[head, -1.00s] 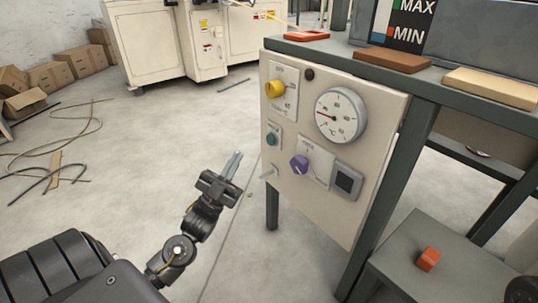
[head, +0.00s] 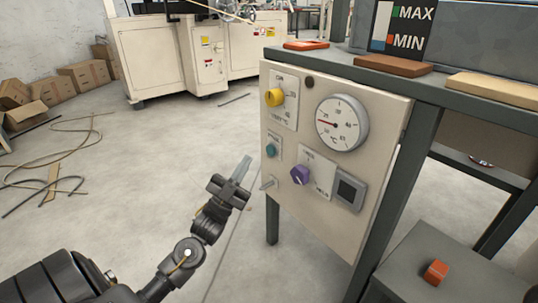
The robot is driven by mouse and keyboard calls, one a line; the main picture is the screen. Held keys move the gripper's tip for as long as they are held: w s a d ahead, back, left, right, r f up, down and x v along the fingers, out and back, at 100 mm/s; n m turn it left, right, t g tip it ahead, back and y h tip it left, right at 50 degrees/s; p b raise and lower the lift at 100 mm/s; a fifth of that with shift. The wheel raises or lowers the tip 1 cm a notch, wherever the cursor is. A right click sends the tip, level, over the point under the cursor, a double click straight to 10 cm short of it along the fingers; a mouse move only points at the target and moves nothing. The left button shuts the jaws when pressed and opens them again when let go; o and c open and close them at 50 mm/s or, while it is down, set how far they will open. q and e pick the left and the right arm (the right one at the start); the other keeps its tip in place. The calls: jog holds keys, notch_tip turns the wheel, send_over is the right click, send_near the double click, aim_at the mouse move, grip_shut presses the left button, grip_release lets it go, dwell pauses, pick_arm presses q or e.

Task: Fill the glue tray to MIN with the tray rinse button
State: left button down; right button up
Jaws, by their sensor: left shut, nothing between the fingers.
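The control panel (head: 305,225) is a beige plate on the front of a grey bench. It carries a teal button (head: 271,150), a yellow knob (head: 274,97), a purple knob (head: 300,174), a round dial gauge (head: 341,122), a small lever (head: 268,184) and a dark square switch (head: 349,190). The level sign (head: 400,28) marked MAX and MIN stands at the top, with a blue and white bar. My left gripper (head: 243,163) is shut and empty, left of the panel, apart from the teal button. My right gripper is not in view.
The grey bench top (head: 440,85) holds a brown block (head: 392,64), a tan block (head: 495,88) and an orange-red piece (head: 306,44). A lower grey box (head: 420,262) bears an orange block (head: 436,272). Cables and cardboard boxes (head: 85,74) lie at left; the floor between is clear.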

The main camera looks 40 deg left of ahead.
aim_at(271, 150)
pick_arm(q)
jog(key=w, duration=0.2)
jog(key=w+d, duration=0.1)
jog(key=w, duration=0.1)
jog(key=shift+d, duration=0.1)
dwell(0.6)
dwell(0.7)
dwell(0.7)
jog(key=shift+w+r, duration=0.1)
jog(key=shift+w+d, duration=0.1)
jog(key=shift+w, duration=0.2)
dwell(0.4)
